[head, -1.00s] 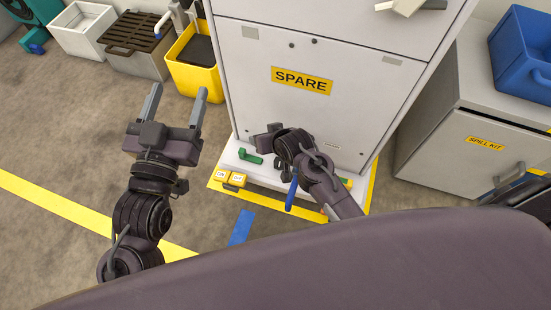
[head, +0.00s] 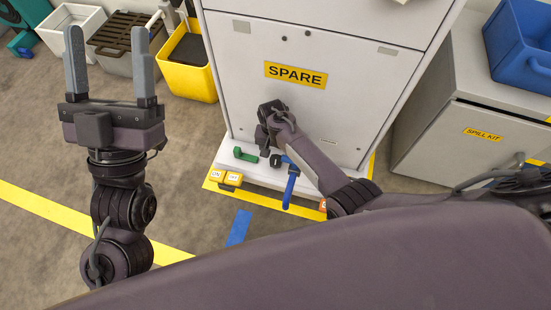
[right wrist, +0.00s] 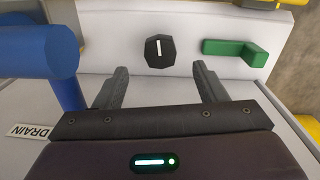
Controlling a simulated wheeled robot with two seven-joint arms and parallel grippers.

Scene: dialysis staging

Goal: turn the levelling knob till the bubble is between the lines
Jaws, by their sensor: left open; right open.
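A black knob with a white line (right wrist: 159,49) shows in the right wrist view on the white base ledge, ahead of my right gripper (right wrist: 160,80). The gripper's fingers are open, with the knob seen between and beyond them, apart from it. In the head view the dark knob (head: 276,160) sits on the cabinet's base, below my right gripper (head: 268,124), whose fingertips are hard to make out there. My left gripper (head: 110,65) is open and empty, held over the floor at the left. I cannot make out a bubble or its lines in either view.
A green handle (head: 245,155) and a blue handle (head: 291,182) flank the knob. The white SPARE cabinet (head: 300,105) rises behind. A spill kit cabinet (head: 440,145) stands right.

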